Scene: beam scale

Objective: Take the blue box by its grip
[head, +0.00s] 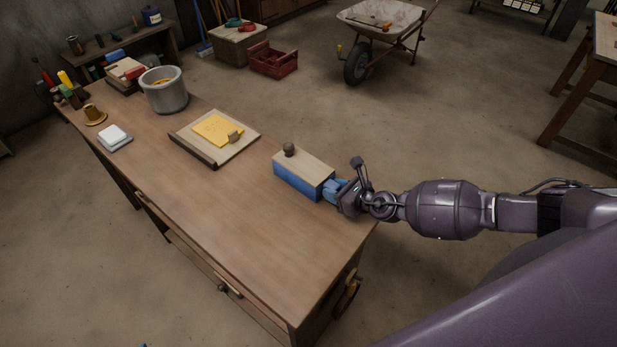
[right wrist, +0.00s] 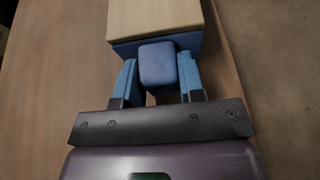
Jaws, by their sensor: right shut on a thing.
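The blue box (head: 296,181) stands on the workbench near its right end, with a pale wooden lid (head: 308,164) and a dark round knob (head: 289,149) on top. In the right wrist view the lid (right wrist: 155,18) shows above a narrow blue front. A rounded blue grip (right wrist: 157,63) sticks out from that end toward me. My right gripper (head: 334,188) is at the box's right end; in the wrist view its blue fingers (right wrist: 158,80) stand on either side of the grip, shut on it. The box rests level on the bench. My left gripper is not in view.
The workbench (head: 220,215) is clear in front of the box. A board with a yellow sheet (head: 217,129), a grey pot (head: 164,90) and a white block (head: 113,134) lie farther left. A wheelbarrow (head: 382,22) and red crate (head: 273,61) stand on the floor beyond.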

